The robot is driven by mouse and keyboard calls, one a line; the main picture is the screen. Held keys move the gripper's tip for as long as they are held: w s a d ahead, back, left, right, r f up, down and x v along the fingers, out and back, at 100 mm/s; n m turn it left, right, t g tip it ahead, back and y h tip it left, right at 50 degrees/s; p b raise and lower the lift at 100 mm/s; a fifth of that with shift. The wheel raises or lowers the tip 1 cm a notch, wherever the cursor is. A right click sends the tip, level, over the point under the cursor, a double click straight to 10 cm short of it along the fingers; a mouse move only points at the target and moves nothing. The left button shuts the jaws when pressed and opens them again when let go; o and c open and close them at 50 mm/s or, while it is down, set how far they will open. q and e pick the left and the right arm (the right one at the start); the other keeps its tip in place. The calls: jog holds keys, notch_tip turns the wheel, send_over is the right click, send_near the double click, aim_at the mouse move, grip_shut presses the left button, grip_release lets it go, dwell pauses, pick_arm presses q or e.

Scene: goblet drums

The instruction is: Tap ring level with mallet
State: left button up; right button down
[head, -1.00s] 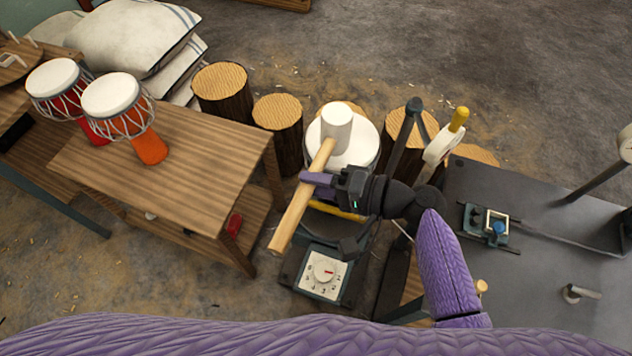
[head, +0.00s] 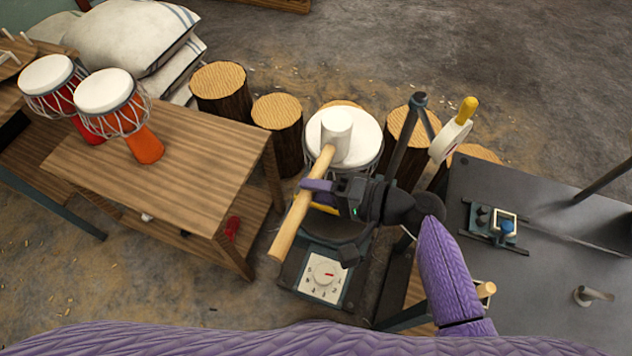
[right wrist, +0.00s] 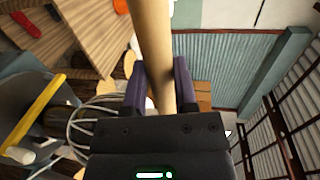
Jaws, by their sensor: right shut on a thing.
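My right gripper (head: 320,188) is shut on the wooden handle of the mallet (head: 291,222). The mallet's white cylindrical head is over the white head of a drum (head: 365,140) that stands on a device with a dial. From above I cannot tell whether the mallet head touches the drum. In the right wrist view the handle (right wrist: 152,45) runs between the two purple fingers (right wrist: 160,85). The drum's cords show at the left of that view, beside a yellow bar. The drum's ring is mostly hidden by the mallet and gripper. My left gripper is not in view.
Two goblet drums (head: 148,148) (head: 48,74) stand at the left, one on a wooden table (head: 200,165). Log stools (head: 277,112) stand behind. A dial (head: 323,277) is in front of the drum. A dark bench (head: 560,230) with a small clamp is at the right.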

jog(key=shift+f+p, duration=0.15)
jog(key=shift+p, duration=0.95)
notch_tip(320, 180, up, 8)
jog(key=p, duration=0.7)
jog(key=shift+f, duration=0.15)
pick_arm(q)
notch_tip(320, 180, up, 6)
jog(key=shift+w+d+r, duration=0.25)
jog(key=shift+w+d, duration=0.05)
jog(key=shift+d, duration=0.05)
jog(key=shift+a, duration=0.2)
pick_arm(e)
jog(key=shift+r, duration=0.3)
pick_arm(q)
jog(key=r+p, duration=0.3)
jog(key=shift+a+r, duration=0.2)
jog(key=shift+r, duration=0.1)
pick_arm(e)
notch_tip(320, 180, up, 3)
jog(key=shift+r, duration=0.2)
